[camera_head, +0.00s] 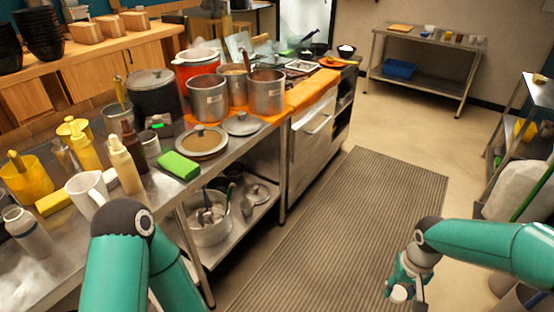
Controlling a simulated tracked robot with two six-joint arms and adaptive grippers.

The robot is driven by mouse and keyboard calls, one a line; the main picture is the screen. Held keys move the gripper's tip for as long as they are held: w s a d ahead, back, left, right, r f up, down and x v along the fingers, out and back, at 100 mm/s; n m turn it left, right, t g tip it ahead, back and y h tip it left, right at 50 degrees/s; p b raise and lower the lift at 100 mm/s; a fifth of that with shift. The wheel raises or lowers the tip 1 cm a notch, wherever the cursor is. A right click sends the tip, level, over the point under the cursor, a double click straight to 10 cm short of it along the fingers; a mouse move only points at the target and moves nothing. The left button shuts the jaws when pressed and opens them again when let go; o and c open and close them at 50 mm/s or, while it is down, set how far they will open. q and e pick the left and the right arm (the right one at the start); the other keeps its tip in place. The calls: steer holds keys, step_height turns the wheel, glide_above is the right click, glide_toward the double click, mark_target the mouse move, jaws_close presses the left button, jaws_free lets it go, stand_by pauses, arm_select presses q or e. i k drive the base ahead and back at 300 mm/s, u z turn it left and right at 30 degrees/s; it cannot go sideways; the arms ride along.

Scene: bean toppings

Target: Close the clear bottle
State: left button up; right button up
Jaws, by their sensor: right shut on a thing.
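A pale, translucent bottle (30,236), which looks like the clear bottle, stands at the left edge of the steel counter. Its top is light, and I cannot tell whether a cap is on it. My right gripper (408,290) is at the lower right, over the floor mat and far from that bottle. It is shut on a small whitish round thing (401,293), partly hidden by the fingers; I cannot tell for sure what it is. My left arm reaches up at the lower left in front of the counter, and its gripper is not visible.
By the bottle stand a white mug (88,192), a cream squeeze bottle (125,166), a brown bottle (133,145) and a yellow container (25,180). A green sponge (178,166) lies near the counter edge. The striped floor mat (345,220) is clear.

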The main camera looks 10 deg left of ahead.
mark_target(22, 224)
steer(key=u, duration=1.05)
steer(key=i, duration=0.1)
steer(key=z, duration=2.1)
steer(key=k, duration=1.75)
steer(key=u, duration=0.8)
steer(key=i, duration=0.3)
steer(key=u, duration=0.5)
